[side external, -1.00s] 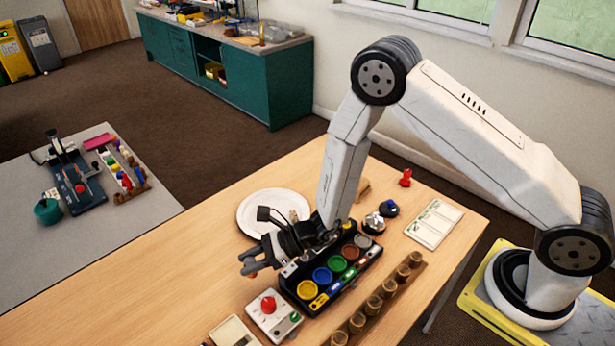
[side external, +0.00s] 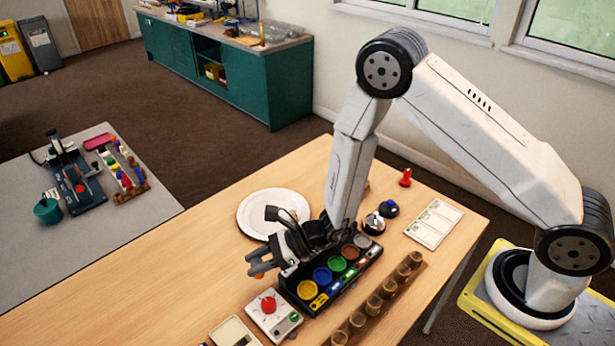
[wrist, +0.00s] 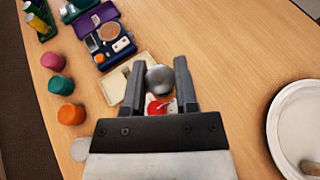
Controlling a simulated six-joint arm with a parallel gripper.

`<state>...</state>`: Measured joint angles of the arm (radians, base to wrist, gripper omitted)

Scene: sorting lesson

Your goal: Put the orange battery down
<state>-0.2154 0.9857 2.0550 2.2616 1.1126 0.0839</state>
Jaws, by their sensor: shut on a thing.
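My gripper (side external: 259,263) is above the table, to the left of the black tray with coloured round wells (side external: 318,306). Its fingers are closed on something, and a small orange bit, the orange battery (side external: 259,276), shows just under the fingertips. In the wrist view my gripper (wrist: 160,64) has a grey rounded end between its two fingers; I take it for an end of the battery, whose orange side is hidden there.
A white box with a red knob (side external: 268,304) stands in front of the tray. A white plate (side external: 246,222) lies behind my gripper. A wooden rack of brown cups (side external: 376,303) is at the right. The wrist view shows an orange cup (wrist: 70,114) at left. Bare table lies left of my gripper.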

